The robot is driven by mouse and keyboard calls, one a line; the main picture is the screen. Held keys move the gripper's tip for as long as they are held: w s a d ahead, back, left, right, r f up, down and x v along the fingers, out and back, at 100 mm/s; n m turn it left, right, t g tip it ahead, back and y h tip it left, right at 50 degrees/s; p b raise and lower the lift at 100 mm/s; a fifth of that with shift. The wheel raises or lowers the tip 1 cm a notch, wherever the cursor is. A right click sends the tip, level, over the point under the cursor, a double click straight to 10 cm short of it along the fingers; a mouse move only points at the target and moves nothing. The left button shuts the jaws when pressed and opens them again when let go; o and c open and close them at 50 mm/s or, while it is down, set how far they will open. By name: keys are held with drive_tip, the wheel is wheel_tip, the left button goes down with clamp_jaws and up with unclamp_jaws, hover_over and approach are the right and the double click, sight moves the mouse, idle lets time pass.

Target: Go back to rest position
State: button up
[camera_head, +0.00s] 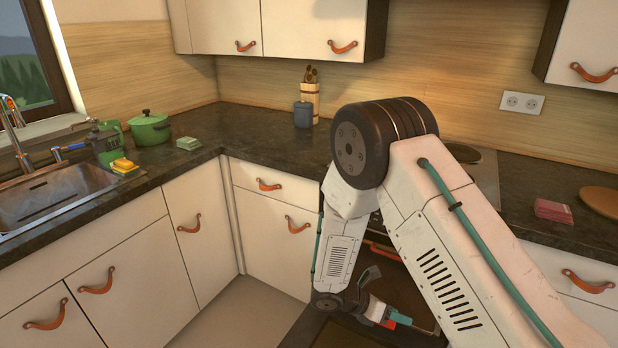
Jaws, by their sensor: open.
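My gripper (392,320) shows low in the head view, at the end of my folded arm, in front of the dark oven (405,285). Its jaws are open and I see nothing held between them. The arm rises from the lower right, bends at a large dark joint and comes down to the gripper. The arm hides part of the oven and the counter behind it.
A dark counter (255,133) runs along both walls. A sink (55,195), a green pot (150,128) and a grey canister (303,114) stand left and centre. A red cloth (553,210) and a round board (602,201) lie right. Closed cabinets have leather pulls (297,225). The floor (235,312) is clear left of the gripper.

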drive_tip(key=s+d+r+m+y, duration=0.1)
drive_tip(key=s+r+m+y, duration=0.3)
drive_tip(key=s+r+m, duration=0.4)
drive_tip(key=s+d+r+m+t+y, duration=0.1)
drive_tip(key=s+r+m+y, duration=0.3)
drive_tip(key=r, duration=1.3)
drive_tip(key=s+d+r+m+y, duration=0.2)
drive_tip(key=s+r+m+y, duration=0.2)
drive_tip(key=s+r+m, duration=0.8)
drive_tip(key=shift+s+d+r+m, duration=0.2)
drive_tip(key=shift+s+r+m, duration=0.25)
drive_tip(key=shift+m, duration=0.25)
